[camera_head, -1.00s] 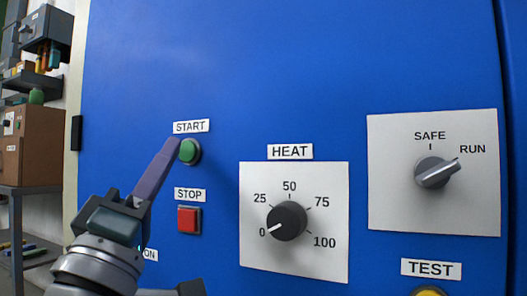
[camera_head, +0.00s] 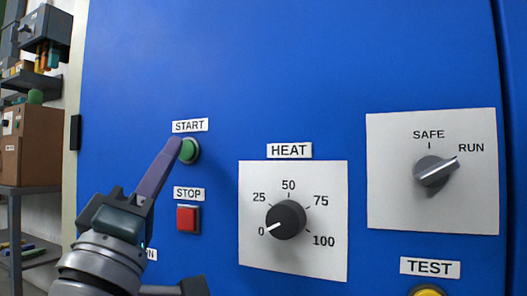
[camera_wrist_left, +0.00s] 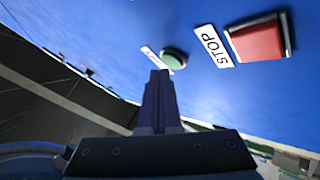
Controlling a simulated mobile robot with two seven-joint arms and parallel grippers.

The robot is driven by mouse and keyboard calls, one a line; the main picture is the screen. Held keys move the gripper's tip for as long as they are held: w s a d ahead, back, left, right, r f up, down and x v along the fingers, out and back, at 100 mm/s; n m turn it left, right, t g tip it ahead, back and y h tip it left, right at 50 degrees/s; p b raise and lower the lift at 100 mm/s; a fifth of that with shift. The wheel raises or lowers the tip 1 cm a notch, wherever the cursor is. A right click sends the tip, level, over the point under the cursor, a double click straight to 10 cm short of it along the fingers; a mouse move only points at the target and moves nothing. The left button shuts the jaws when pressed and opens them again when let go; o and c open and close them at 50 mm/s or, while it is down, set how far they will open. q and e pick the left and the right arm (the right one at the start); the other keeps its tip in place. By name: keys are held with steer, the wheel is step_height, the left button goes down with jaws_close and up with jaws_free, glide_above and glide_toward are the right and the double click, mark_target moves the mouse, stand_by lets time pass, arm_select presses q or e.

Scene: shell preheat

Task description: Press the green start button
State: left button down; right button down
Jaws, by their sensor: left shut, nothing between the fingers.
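The round green start button (camera_head: 188,150) sits in a grey ring on the blue panel, under the START label (camera_head: 190,126). My left gripper (camera_head: 174,147) is shut and empty. In the head view its fingertips overlap the left edge of the button; I cannot tell whether they touch it. In the left wrist view the closed fingers (camera_wrist_left: 158,75) point at the panel just below the green button (camera_wrist_left: 174,59), which shows beyond their tips. My right gripper is not clearly in view.
The red square STOP button (camera_head: 188,219) is just below the start button. The HEAT dial (camera_head: 286,220) points at 0. The SAFE/RUN switch (camera_head: 435,171) points towards RUN. A yellow TEST button (camera_head: 428,291) is at the bottom. Shelves stand at far left.

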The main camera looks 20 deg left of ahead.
arm_select(q)
steer(key=shift+w, duration=0.6)
stand_by(0.7)
stand_by(0.4)
steer(key=shift+s+p, duration=0.3)
steer(key=shift+s, duration=0.55)
steer(key=s, duration=0.1)
steer(key=s+p, duration=0.1)
steer(key=s, duration=0.1)
steer(key=s+p, duration=0.1)
steer(key=s, duration=0.1)
steer(key=shift+a, duration=0.25)
steer(key=shift+r, duration=0.1)
